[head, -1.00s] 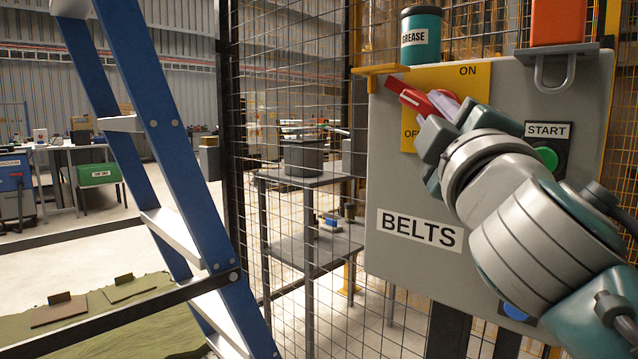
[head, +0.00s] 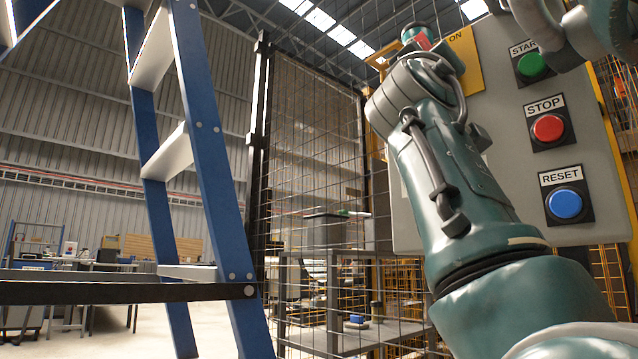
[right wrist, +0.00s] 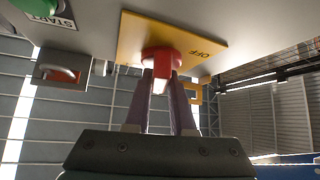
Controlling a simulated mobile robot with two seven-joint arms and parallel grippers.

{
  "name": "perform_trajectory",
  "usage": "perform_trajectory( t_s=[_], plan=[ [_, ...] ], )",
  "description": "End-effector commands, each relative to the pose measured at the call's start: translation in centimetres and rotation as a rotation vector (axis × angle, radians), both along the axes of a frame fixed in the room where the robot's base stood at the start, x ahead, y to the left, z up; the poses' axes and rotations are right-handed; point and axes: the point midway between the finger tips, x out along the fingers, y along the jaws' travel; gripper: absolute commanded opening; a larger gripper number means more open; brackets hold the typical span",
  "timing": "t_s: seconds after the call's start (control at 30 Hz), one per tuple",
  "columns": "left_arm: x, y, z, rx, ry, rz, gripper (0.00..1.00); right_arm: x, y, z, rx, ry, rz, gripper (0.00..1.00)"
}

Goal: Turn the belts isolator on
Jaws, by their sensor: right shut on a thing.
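The red isolator handle (right wrist: 161,62) stands on its yellow plate (right wrist: 196,38) in the right wrist view, with OFF showing beside it. My right gripper (right wrist: 160,88) is shut on the handle, one finger on each side. In the head view a bit of the red handle (head: 424,41) shows at the top of the grey box, by the yellow plate (head: 466,62) and its ON mark. My right arm hides the OFF mark and the BELTS label there. I cannot tell the handle's exact angle. My left gripper is not in view.
The grey box (head: 601,110) carries a green START button (head: 531,64), a red STOP button (head: 547,128) and a blue RESET button (head: 565,204), close to my right arm. A mesh fence (head: 310,150) and a blue ladder (head: 208,150) stand to the left.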

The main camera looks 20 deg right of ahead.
Motion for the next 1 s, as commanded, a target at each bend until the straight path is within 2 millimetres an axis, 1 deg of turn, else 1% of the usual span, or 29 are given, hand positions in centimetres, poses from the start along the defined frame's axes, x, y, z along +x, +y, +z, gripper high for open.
perform_trajectory(
  t_s=[0.03,0.1,0.23,0.4,0.6,1.0],
  plan=[
    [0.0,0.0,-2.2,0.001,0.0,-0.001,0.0,0.0,0.0,-0.9,0.008,-0.031,-0.005,0.0],
    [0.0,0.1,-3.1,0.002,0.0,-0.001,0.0,0.0,0.0,-0.7,0.026,-0.073,-0.007,0.0],
    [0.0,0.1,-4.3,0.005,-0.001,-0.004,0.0,0.2,0.1,-0.4,0.056,-0.147,-0.007,0.0],
    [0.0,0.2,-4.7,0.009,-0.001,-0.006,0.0,0.3,0.1,-0.1,0.092,-0.227,-0.006,0.0],
    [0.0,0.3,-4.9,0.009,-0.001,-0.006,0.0,0.3,0.1,0.1,0.115,-0.281,-0.003,0.0],
    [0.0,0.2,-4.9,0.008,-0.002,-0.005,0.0,0.3,0.1,0.1,0.127,-0.302,-0.001,0.0]
  ],
)
